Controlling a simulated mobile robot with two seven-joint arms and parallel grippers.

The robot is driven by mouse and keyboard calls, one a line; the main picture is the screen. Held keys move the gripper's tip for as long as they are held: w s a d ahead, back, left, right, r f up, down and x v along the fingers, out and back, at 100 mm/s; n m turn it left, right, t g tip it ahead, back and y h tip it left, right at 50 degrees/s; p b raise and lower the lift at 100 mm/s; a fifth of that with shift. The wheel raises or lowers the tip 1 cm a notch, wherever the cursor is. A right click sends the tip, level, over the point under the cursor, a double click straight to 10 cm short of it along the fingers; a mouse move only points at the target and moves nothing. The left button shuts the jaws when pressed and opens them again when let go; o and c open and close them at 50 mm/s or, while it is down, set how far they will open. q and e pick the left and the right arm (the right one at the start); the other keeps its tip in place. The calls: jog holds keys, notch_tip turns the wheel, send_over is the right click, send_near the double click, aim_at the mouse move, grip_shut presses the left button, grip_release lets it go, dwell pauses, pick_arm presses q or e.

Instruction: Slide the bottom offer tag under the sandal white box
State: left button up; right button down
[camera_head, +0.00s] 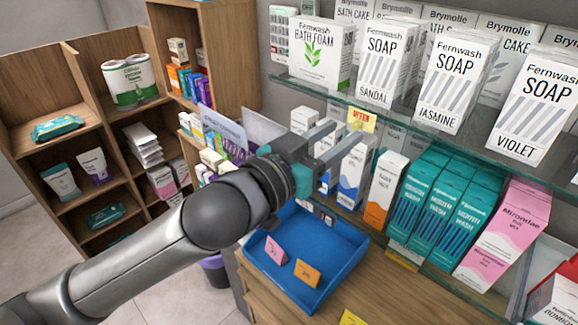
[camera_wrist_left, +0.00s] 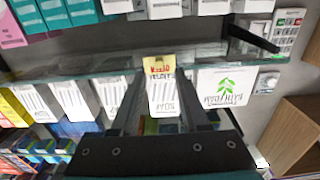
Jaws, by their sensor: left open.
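The sandal white box (camera_head: 388,62) stands on the upper glass shelf; in the left wrist view the sandal box (camera_wrist_left: 163,98) appears upside down. A yellow offer tag with red print (camera_head: 361,120) is at the shelf edge below it, and the tag also shows in the left wrist view (camera_wrist_left: 159,66). My left gripper (camera_head: 350,132) is open close to this tag, its fingers on either side of it in the wrist view; contact cannot be told. A pink tag (camera_head: 276,249) and an orange tag (camera_head: 307,273) stand in the blue tray. My right gripper is out of view.
Bath foam (camera_head: 319,55), jasmine (camera_head: 451,82) and violet (camera_head: 532,105) boxes share the upper shelf. Teal boxes (camera_head: 446,205) and other cartons crowd the shelf below. A yellow label (camera_head: 403,256) hangs at the lower edge.

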pick_arm(q)
jog(key=p+v, duration=0.5)
jog(key=v, duration=0.7)
dwell(0.6)
